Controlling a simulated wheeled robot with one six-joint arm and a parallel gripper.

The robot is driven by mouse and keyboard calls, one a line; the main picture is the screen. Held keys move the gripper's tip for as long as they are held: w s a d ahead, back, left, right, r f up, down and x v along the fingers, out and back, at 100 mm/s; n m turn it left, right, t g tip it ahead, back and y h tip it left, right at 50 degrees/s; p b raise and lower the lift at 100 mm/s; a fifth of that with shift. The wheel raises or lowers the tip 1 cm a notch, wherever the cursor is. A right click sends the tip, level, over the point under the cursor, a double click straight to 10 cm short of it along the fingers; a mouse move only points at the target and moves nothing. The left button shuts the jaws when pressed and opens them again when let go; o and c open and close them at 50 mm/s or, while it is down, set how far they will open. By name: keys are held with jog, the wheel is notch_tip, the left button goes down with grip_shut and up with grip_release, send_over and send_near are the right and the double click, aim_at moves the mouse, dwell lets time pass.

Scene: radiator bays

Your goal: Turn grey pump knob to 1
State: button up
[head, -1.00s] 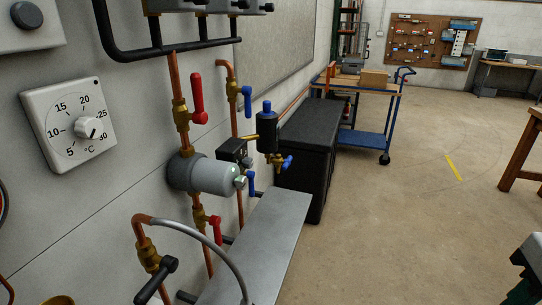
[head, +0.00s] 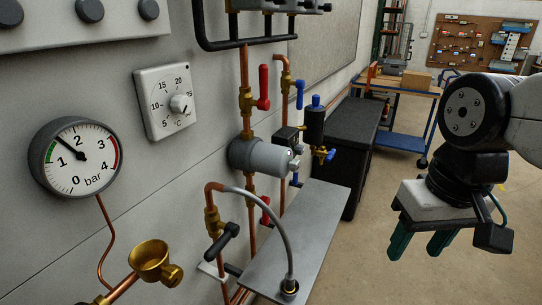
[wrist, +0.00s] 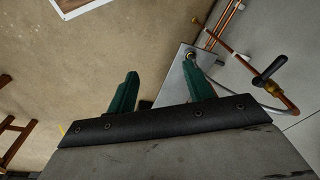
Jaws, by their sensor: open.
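The grey pump (head: 262,156) is a grey cylinder set in the copper pipe line on the wall, with a small light knob (head: 294,164) on its right end. The knob's marks are too small to read. My gripper (head: 419,245) hangs at the right of the head view, well apart from the pump, with its green fingers pointing down. In the wrist view my gripper (wrist: 162,92) is open with nothing between its fingers. The pump is not visible in the wrist view.
A metal shelf (head: 312,215) juts out below the pump, with a grey hose (head: 275,217) arching to it. Red (head: 264,88) and blue (head: 300,94) valve levers flank the pipes above. A pressure gauge (head: 77,158) and thermostat (head: 167,100) are on the wall. Open floor lies right.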

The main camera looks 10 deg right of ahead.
jog(key=w+a+m+g+y, duration=0.2)
jog(key=w+a+m+y, duration=0.4)
jog(key=w, duration=0.4)
jog(key=m+t+y, duration=0.9)
jog(key=m, duration=1.6)
send_near(298, 149)
jog(key=w+f, duration=0.1)
jog(key=f, duration=0.1)
jog(key=x, duration=0.7)
jog(key=shift+w+r, duration=0.25)
jog(key=shift+r, duration=0.15)
jog(key=c, duration=1)
